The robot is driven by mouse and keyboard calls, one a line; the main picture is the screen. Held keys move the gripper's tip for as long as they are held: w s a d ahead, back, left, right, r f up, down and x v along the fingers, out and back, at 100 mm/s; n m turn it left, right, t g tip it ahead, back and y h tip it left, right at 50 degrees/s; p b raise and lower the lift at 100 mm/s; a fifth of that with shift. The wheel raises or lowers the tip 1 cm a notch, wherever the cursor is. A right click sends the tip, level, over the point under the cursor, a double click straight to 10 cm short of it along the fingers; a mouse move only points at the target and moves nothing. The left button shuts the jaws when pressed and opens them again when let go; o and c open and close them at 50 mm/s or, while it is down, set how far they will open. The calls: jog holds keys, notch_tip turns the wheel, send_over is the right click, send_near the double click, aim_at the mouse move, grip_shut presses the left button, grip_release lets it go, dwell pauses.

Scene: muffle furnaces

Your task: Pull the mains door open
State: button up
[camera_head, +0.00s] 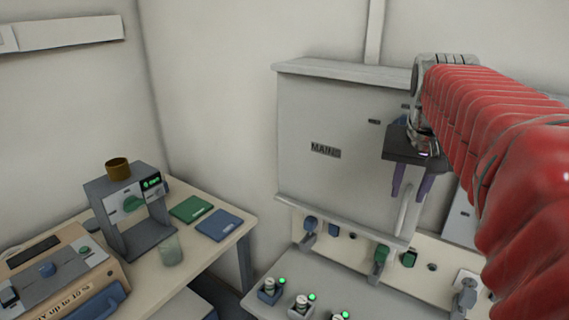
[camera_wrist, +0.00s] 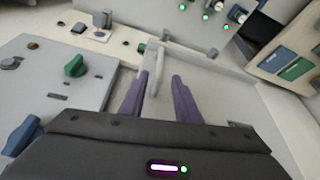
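The mains cabinet's pale door (camera_head: 325,115) carries a dark MAINS label (camera_head: 325,150) and looks closed. A pale upright bar handle (camera_head: 403,212) sits near its lower right edge. My gripper (camera_head: 410,192) is in front of the door's right side, its purple fingers pointing down and spread apart. In the wrist view, the handle (camera_wrist: 158,66) shows in the gap between my open fingers (camera_wrist: 159,76), reaching past their tips. I cannot tell whether either finger touches it. My arm hides part of the cabinet's right side.
At left, a table (camera_head: 235,215) holds a grey instrument (camera_head: 130,210), a green booklet (camera_head: 191,208) and a blue booklet (camera_head: 220,224). Bare wall lies left of the cabinet.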

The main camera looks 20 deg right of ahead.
aim_at(404, 203)
jog(key=x, duration=0.7)
jog(key=shift+w+d+f, duration=0.1)
jog(key=shift+f, duration=0.25)
grip_shut()
